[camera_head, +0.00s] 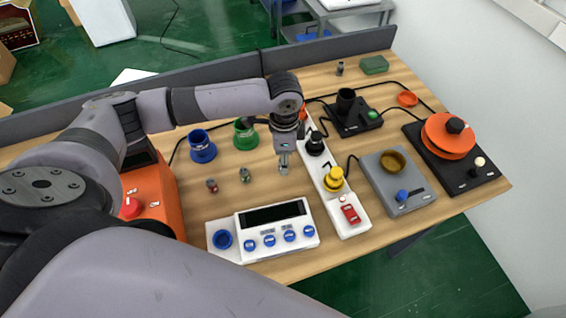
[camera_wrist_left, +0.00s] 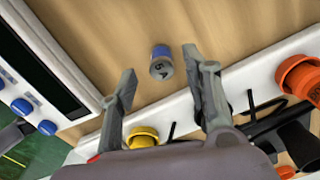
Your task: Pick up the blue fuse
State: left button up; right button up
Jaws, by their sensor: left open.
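The blue fuse (camera_wrist_left: 161,62) is a small grey cylinder with a blue band, on the wooden table in the left wrist view. My left gripper (camera_wrist_left: 159,72) is open, one finger on each side of the fuse in that picture. No contact shows, and I cannot tell how far above the fuse the fingertips are. In the head view my left gripper (camera_head: 283,168) points down at the middle of the table, beside the white power strip (camera_head: 316,165). The blue fuse is not clearly visible there, likely covered by the gripper. My right gripper is not in view.
A red fuse (camera_head: 212,186) and a green fuse (camera_head: 245,175) stand to the left. A white panel (camera_head: 290,246) with blue knobs lies in front. Blue (camera_head: 202,148) and green (camera_head: 245,136) holders stand behind. A yellow plug (camera_head: 334,179) sits on the strip.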

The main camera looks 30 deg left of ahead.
pick_arm(q)
jog(key=shift+a+f+p, duration=0.15)
jog(key=shift+f+p, duration=0.15)
jog(key=shift+f, duration=1.55)
jog(key=shift+c, duration=0.5)
grip_shut()
